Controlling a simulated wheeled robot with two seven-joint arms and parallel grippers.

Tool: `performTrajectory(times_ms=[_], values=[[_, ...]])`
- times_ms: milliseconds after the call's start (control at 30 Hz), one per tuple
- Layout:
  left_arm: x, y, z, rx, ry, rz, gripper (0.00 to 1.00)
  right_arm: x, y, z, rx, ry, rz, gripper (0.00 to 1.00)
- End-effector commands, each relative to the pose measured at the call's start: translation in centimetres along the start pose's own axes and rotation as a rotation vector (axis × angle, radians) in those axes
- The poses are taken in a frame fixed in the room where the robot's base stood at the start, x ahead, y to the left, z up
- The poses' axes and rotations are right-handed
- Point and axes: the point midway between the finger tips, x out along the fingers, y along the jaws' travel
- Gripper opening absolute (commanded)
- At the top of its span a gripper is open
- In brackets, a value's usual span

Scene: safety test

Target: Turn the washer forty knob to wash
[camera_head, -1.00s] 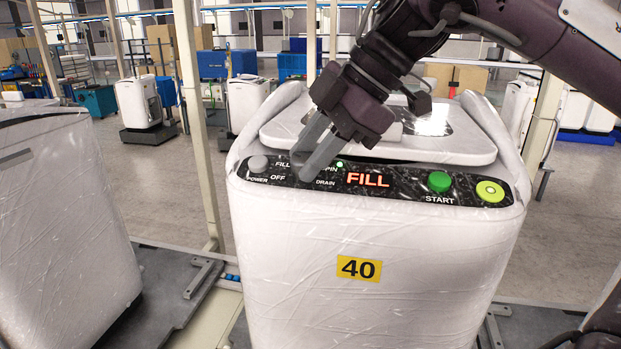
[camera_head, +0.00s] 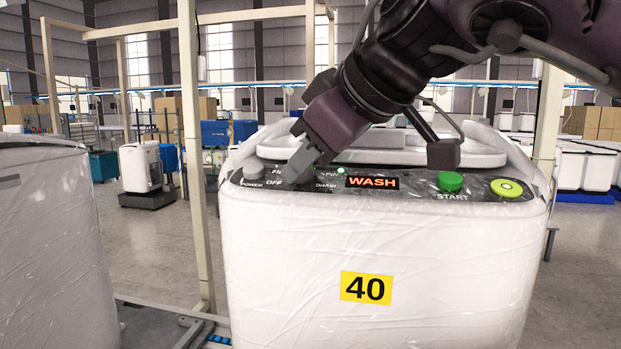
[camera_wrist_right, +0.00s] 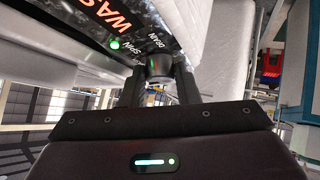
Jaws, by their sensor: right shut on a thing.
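Washer forty (camera_head: 380,250) is a white, plastic-wrapped machine with a yellow "40" label (camera_head: 366,287) on its front. Its dark control panel has a display (camera_head: 372,182) that reads WASH, with a lit green light next to SPIN. My right gripper (camera_head: 296,176) reaches down to the panel at the mode knob, between the OFF and DRAIN labels. In the right wrist view, the dark round knob (camera_wrist_right: 160,66) sits between its two fingers, which are shut on it. In the head view the fingers hide the knob. My left gripper is not in view.
On the panel are a grey POWER knob (camera_head: 253,169), a green START button (camera_head: 450,181) and a yellow-ringed button (camera_head: 506,188). Another wrapped white machine (camera_head: 55,250) stands close on the left. A cream post (camera_head: 195,150) rises behind, between them.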

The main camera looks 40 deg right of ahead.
Motion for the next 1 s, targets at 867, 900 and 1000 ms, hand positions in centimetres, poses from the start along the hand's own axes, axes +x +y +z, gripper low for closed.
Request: performTrajectory(times_ms=[867,900,1000], values=[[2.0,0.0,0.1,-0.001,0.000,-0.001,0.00,-0.1,-0.1,-0.2,0.127,0.004,0.113,0.06],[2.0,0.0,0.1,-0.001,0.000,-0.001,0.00,-0.1,-0.1,-0.2,0.127,0.004,0.113,0.30],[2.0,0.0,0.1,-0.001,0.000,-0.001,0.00,-0.1,-0.1,-0.2,0.127,0.004,0.112,0.43]])
